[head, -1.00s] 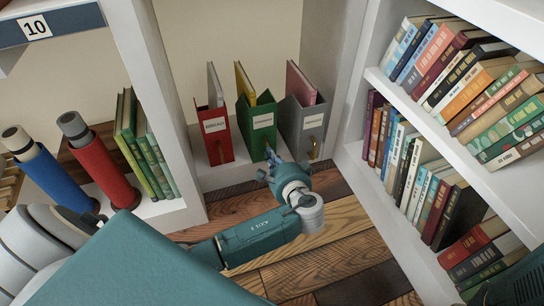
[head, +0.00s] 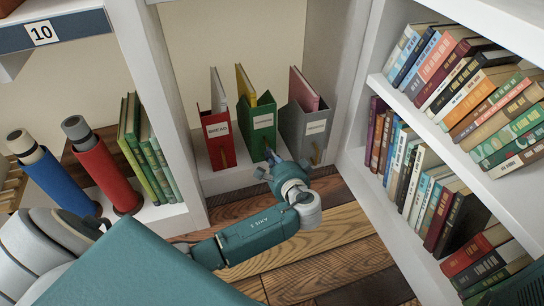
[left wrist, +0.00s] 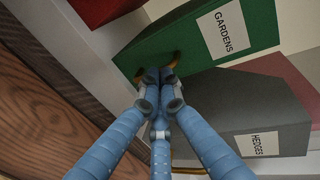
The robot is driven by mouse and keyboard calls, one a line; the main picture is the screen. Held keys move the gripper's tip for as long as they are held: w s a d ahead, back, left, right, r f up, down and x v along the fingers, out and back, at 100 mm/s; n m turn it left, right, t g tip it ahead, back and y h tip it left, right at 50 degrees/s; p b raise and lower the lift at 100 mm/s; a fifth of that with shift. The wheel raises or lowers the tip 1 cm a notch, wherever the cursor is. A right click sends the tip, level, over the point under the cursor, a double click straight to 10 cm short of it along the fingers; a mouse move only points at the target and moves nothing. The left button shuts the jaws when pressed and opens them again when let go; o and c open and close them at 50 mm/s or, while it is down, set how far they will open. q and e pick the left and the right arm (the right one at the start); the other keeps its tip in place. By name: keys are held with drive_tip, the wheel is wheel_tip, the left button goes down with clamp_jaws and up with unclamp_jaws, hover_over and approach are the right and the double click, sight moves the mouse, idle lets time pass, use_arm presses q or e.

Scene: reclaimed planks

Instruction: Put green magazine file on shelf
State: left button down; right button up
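The green magazine file (head: 263,125), labelled GARDENS in the left wrist view (left wrist: 190,40), stands upright on the low white shelf between a red file and a grey file. A yellow book sticks out of its top. My left gripper (head: 268,165) is at the lower front of the green file. In the left wrist view its blue fingers (left wrist: 157,78) come together at the file's brass pull, with bits of the pull showing on both sides. The fingers look shut on it, though the tips partly hide the contact. My right gripper is not in view.
The red file (head: 218,140) and the grey file (head: 303,130) stand close on either side. Full bookshelves (head: 450,130) stand at the right. Plank floor (head: 320,240) lies in front.

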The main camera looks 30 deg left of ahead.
use_arm(q)
drive_tip(key=s+d+p, duration=0.2)
drive_tip(key=d, duration=0.1)
drive_tip(key=shift+s, duration=0.3)
idle(0.3)
